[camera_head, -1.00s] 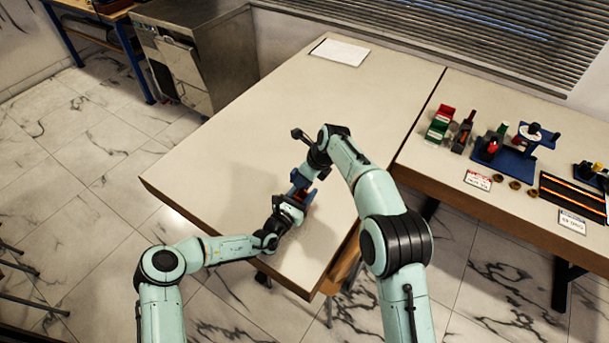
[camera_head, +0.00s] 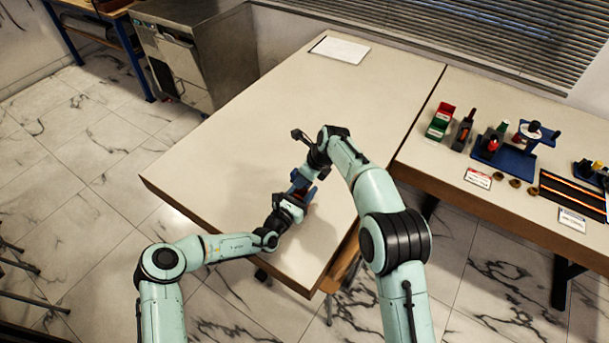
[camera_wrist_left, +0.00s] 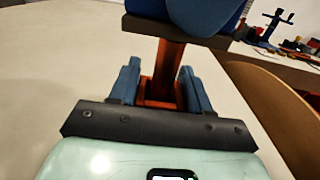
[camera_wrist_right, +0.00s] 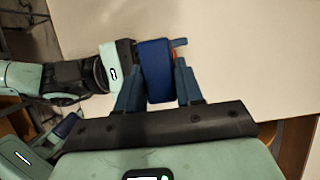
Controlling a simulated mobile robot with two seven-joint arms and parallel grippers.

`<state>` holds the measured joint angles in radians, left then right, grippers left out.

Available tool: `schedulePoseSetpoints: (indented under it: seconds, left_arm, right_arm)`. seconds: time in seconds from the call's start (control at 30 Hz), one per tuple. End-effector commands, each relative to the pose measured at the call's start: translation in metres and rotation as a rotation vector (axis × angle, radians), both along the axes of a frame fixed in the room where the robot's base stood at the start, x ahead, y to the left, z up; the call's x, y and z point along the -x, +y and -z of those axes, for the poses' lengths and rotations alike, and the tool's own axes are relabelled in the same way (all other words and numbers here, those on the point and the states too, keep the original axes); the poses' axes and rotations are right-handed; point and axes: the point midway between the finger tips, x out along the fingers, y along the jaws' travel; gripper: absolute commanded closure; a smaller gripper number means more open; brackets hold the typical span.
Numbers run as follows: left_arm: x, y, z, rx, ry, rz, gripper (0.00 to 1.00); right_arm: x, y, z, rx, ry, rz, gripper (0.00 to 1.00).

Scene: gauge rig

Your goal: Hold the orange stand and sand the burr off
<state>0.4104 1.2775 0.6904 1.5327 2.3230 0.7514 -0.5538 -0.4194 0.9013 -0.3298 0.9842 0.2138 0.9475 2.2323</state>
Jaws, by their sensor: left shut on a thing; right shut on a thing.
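The orange stand (camera_wrist_left: 171,72) is an upright post on an orange base, seen in the left wrist view. My left gripper (camera_wrist_left: 158,78) is shut on it, one blue finger on each side. In the left wrist view, blue shapes (camera_wrist_left: 200,14) are right over the plate; contact is unclear. In the head view both grippers meet near the table's front. I cannot make out the burr.
The pale table (camera_head: 250,130) is mostly clear, with a white sheet (camera_head: 340,50) at the back. The right-hand table holds red and green bins (camera_head: 440,121), a blue rig (camera_head: 513,155), brown rings (camera_head: 515,182), a dark striped mat (camera_head: 572,195) and label cards (camera_head: 478,178).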

Motion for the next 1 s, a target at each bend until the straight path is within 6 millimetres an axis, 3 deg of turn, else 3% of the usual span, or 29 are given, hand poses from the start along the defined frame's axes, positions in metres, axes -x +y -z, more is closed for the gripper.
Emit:
schedulePoseSetpoints:
  seconds: [1.0]
  left_arm:
    - [0.000,0.000,0.000,0.000,0.000,0.001,0.86]
  right_arm:
    - [-0.007,0.012,0.004,0.000,0.003,0.000,0.96]
